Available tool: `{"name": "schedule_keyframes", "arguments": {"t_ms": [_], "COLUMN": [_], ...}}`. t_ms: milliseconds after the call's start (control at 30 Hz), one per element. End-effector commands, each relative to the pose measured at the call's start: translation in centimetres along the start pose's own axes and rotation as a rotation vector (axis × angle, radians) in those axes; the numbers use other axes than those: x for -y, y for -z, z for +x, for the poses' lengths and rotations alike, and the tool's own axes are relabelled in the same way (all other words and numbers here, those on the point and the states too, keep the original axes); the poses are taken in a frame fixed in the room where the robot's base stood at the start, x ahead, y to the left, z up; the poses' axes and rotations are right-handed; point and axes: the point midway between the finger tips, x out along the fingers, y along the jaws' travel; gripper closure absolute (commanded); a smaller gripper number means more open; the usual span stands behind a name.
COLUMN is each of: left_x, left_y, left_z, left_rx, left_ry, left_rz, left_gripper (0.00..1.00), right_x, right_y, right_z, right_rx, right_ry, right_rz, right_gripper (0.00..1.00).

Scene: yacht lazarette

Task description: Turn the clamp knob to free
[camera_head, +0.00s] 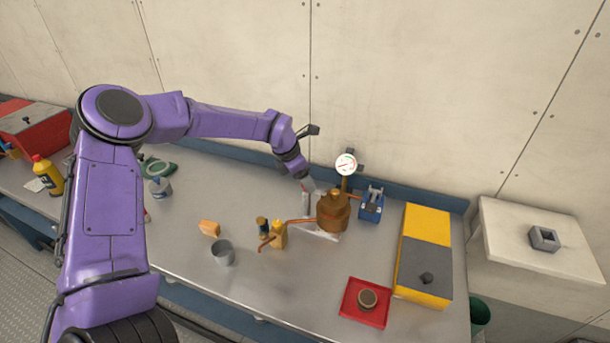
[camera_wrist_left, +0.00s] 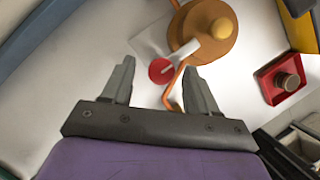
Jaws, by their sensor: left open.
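A red round knob (camera_wrist_left: 160,70) with a pale mark on its face sits beside a copper pot (camera_wrist_left: 207,28) in the left wrist view; it looks like the clamp knob. The copper pot also shows in the head view (camera_head: 333,213), where the knob cannot be made out clearly. My left gripper (camera_wrist_left: 158,72) is open and empty, its two fingers on either side of the knob in the picture. I cannot tell whether they touch it. In the head view the left gripper (camera_head: 308,185) is behind and left of the pot. My right gripper is not in view.
A dial gauge (camera_head: 346,163) stands above the pot, and a copper pipe (camera_head: 297,221) reaches left from it. A blue device (camera_head: 371,207), yellow box (camera_head: 427,225) and red tray (camera_head: 353,311) are to the right. A grey cup (camera_head: 223,254) is front left.

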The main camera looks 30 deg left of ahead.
Motion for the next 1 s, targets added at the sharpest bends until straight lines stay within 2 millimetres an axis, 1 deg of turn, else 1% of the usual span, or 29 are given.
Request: {"name": "schedule_keyframes", "arguments": {"t_ms": [100,300,333,367,400,500,767,1000], "left_x": [0.0,0.0,0.0,0.0,0.0,0.0,0.0,0.1], "left_y": [0.0,0.0,0.0,0.0,0.0,0.0,0.0,0.1], "left_z": [0.6,0.7,0.7,0.7,0.7,0.7,0.8,1.1], "left_rx": [0.000,0.001,0.001,0.001,0.001,0.001,0.002,0.003], "left_ry": [0.000,0.000,0.000,0.000,0.000,0.000,-0.007,-0.046], "left_rz": [-0.001,-0.001,-0.001,-0.001,-0.001,0.000,-0.014,-0.106], "left_gripper": [0.41,0.41,0.44,0.54,0.67,0.97,0.97,0.97], "right_x": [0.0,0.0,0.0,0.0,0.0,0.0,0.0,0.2], "right_y": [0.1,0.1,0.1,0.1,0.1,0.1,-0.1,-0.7], "right_z": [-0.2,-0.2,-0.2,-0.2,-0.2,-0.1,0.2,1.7], "right_rx": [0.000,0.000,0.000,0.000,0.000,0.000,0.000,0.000], "right_ry": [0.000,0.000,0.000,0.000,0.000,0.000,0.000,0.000], "right_rz": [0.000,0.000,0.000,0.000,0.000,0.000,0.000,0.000], "right_gripper": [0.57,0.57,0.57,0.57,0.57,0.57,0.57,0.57]}}
